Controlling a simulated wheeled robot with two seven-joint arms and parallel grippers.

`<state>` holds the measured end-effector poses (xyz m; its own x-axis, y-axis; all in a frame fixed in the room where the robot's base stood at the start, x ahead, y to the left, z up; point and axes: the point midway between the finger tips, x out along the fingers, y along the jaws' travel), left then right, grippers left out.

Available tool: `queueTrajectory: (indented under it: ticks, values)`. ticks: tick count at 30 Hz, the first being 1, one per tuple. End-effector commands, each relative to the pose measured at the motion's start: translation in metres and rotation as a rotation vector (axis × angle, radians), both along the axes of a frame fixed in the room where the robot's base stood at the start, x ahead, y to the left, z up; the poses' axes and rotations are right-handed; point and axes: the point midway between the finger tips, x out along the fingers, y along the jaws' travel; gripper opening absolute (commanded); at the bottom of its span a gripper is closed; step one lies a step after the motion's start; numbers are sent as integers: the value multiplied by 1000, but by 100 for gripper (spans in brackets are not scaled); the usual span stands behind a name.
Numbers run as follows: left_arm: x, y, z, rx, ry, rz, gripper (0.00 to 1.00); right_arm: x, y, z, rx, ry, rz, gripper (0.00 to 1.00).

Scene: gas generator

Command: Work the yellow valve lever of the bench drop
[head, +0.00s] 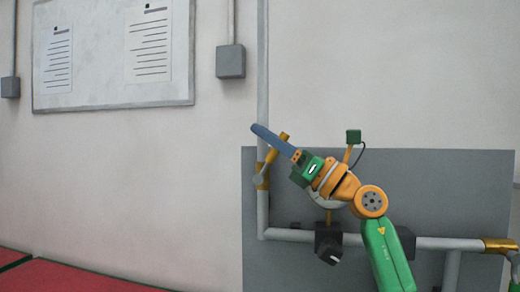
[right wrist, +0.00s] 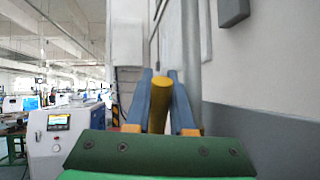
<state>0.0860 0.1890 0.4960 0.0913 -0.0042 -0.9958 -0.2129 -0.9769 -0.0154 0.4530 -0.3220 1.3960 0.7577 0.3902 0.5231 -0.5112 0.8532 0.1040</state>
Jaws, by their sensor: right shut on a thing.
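The yellow valve lever (head: 281,141) slants up and to the right from its brass valve body (head: 261,180) on the vertical grey pipe. My right gripper (head: 262,134) reaches it from the right, its blue fingers across the lever's upper part. In the right wrist view, the yellow lever (right wrist: 160,103) stands between the two blue fingers of my right gripper (right wrist: 160,92), which is shut on it. The fingers hide part of the lever in the head view. My left gripper does not show.
The vertical pipe (head: 263,215) bends into a horizontal pipe with a dark knobbed fitting (head: 328,242) below my right arm. A round pale gauge is mostly hidden behind my wrist. A grey panel (head: 460,195) backs the pipes. A whiteboard (head: 105,55) hangs at upper left.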

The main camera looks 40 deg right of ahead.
Motion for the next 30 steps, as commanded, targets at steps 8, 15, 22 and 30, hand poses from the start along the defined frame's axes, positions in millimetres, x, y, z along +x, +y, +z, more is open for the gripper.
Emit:
queueTrajectory:
  ticks: [8, 15, 22, 30]
  values:
    - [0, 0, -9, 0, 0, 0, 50, -4, -4, 0, 37, -44, 0, 0]
    - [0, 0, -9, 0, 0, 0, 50, -5, -4, 1, 40, -48, -2, 0]
    - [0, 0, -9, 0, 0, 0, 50, -4, -4, 1, 40, -47, -1, 43]
    - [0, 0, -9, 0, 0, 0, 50, -4, -4, 0, 38, -45, -1, 52]
